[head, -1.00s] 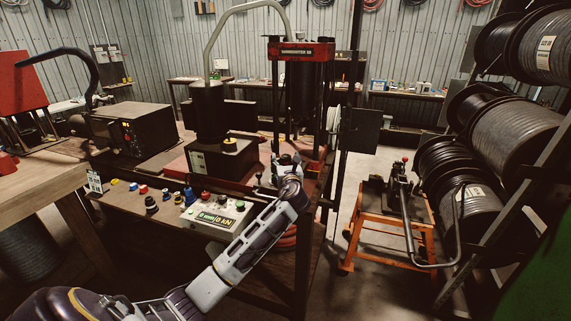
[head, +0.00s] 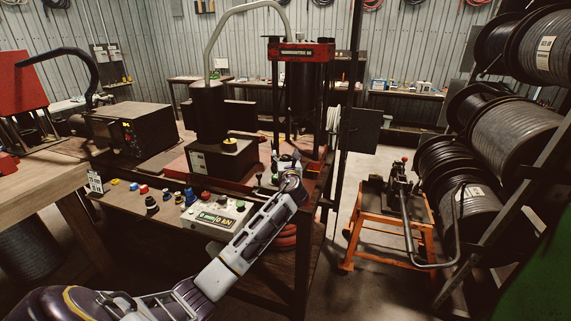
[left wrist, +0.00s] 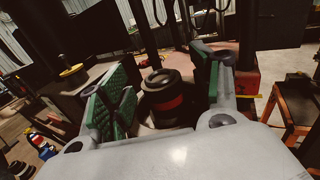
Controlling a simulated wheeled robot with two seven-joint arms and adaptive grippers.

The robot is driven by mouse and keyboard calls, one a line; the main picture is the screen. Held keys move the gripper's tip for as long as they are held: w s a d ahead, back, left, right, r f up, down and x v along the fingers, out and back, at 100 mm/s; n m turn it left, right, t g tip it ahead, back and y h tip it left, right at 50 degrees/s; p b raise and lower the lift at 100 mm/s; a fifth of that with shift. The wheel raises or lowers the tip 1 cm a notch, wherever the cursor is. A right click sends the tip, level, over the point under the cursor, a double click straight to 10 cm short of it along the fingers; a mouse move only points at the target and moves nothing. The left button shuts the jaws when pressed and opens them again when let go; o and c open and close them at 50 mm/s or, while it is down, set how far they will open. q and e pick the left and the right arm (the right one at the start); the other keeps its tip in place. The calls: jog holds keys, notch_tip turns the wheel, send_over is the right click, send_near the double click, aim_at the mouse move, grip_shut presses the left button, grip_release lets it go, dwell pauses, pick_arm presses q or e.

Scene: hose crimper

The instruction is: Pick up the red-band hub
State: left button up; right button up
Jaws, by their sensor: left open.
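The red-band hub (left wrist: 168,104), a dark stepped cylinder with a red band around its middle, stands upright on the press bench in the left wrist view. My left gripper (left wrist: 162,90) is open, with one green-padded finger on each side of the hub. A gap shows between the hub and the right finger; contact on the left side is unclear. In the head view my left gripper (head: 287,164) is at the front of the press, and the hub cannot be made out there. My right gripper is not in view.
The red-topped press (head: 302,52) rises just behind my left gripper. A control box (head: 214,215) and several small coloured pieces (head: 150,203) are on the lower ledge to the left. An orange stand (head: 395,225) and cable reels (head: 515,125) are at the right.

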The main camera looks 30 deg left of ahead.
aim_at(285, 157)
pick_arm(q)
jog(key=shift+w+a, duration=0.4)
jog(key=shift+w, duration=0.1)
jog(key=shift+r, duration=0.1)
grip_shut()
dwell(0.4)
jog(key=shift+r, duration=0.1)
jog(key=shift+r, duration=4.9)
